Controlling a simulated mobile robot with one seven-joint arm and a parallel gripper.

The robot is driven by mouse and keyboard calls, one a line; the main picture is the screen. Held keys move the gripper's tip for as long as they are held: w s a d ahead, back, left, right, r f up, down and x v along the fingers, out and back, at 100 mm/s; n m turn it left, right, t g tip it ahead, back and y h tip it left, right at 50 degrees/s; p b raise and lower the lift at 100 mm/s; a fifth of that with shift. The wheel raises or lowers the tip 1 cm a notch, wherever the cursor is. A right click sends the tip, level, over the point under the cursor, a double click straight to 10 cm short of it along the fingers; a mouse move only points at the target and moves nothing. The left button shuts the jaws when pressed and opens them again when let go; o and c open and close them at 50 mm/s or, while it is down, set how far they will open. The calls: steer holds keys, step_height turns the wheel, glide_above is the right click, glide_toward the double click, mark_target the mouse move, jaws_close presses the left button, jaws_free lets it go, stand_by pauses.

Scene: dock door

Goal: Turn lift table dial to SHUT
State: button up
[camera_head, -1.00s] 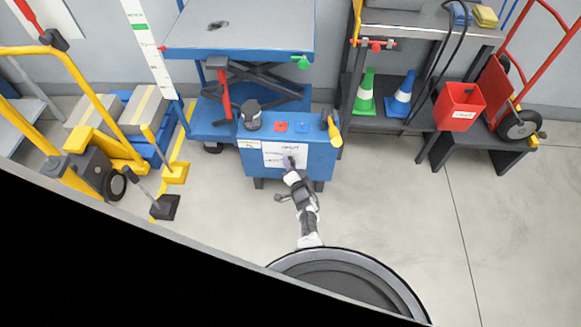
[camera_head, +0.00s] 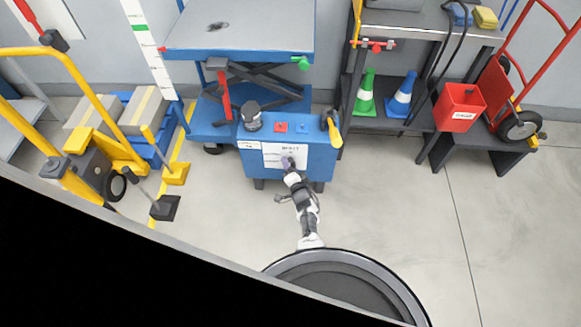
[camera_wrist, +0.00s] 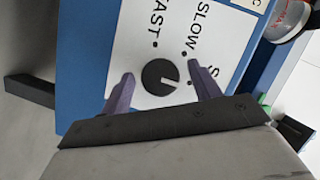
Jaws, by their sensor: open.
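The lift table's blue control box (camera_head: 262,172) has a white label panel on its front. In the wrist view the round black dial (camera_wrist: 153,76) sits on the white panel (camera_wrist: 178,22), beside the words FAST, SLOW and a partly hidden word starting with S. The dial's pale pointer mark is toward the lower right in that view, on the side of the S word. My gripper (camera_wrist: 161,73) is open, with its two purple fingers on either side of the dial. I cannot tell whether they touch it. In the head view my gripper (camera_head: 288,163) covers the dial.
The blue lift table (camera_head: 245,35) stands behind. A red bin (camera_head: 459,108) is at right. Floor in front is clear.

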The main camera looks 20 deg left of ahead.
steer(key=p+v, duration=0.8)
steer(key=v, duration=0.5)
steer(key=shift+s+d, duration=0.25)
